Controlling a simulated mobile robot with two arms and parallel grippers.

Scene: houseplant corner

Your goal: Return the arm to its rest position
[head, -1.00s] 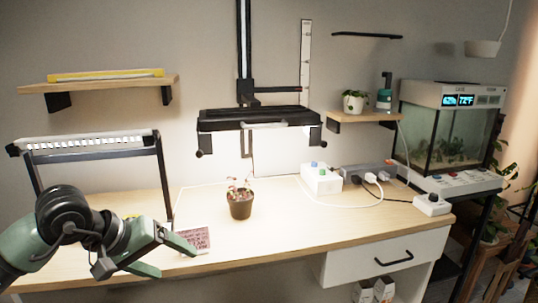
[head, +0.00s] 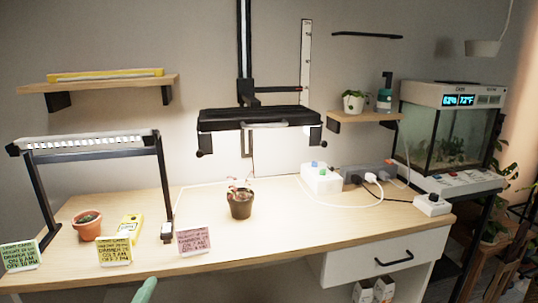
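Only a small green tip of my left arm (head: 145,291) shows at the bottom edge, in front of the desk. The rest of that arm is out of the picture, so its fingers cannot be judged open or shut. My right gripper is not in view. The wooden desk (head: 300,235) is clear of my arms.
A potted seedling (head: 240,203) stands mid-desk under the black hanging lamp (head: 255,118). At left, a terracotta pot (head: 88,223), a yellow device (head: 130,226) and note cards (head: 114,250) stand by the light stand (head: 90,146). A power strip (head: 366,174) lies at right.

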